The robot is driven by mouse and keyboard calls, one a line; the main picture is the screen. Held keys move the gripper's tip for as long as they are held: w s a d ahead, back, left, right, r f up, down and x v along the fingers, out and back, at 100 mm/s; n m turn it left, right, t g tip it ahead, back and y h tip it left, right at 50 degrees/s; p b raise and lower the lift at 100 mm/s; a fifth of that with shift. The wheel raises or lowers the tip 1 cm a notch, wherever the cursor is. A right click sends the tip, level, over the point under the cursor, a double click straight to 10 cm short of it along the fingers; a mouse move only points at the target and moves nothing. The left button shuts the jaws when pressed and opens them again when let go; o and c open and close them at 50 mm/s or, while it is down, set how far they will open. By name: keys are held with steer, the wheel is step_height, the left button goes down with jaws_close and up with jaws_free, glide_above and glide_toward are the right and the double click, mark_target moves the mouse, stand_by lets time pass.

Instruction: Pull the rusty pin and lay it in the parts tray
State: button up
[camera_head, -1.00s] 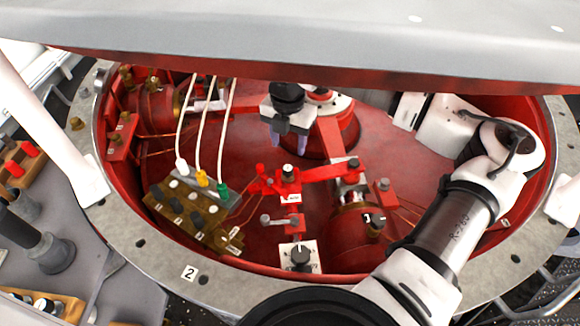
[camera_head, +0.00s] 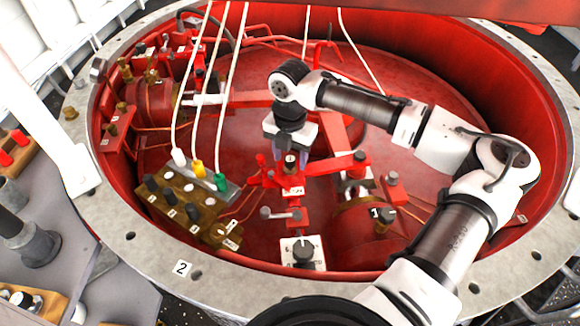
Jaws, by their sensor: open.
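My gripper (camera_head: 291,150) hangs fingers-down over the red well, its two pale purple fingers apart with nothing seen held between them. It is just above and behind a red post with a dark cap (camera_head: 291,160) in the picture; I cannot tell if they touch. I cannot pick out the rusty pin for certain among the small fittings. No tray is clearly marked as the parts tray. A tan-rimmed tray (camera_head: 48,308) with dark and pale knobs is at the lower left, outside the well.
A brown block with dark knobs (camera_head: 178,208) and white, yellow and green cable plugs stands left of the post. Cables rise from it. A red crossbar (camera_head: 330,168) extends right from the post. The grey riveted rim (camera_head: 135,237) surrounds the well.

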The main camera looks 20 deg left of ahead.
mark_target(290, 159)
steer(key=c, duration=1.1)
steer(key=shift+r+p, duration=2.55)
steer(key=shift+r, duration=0.25)
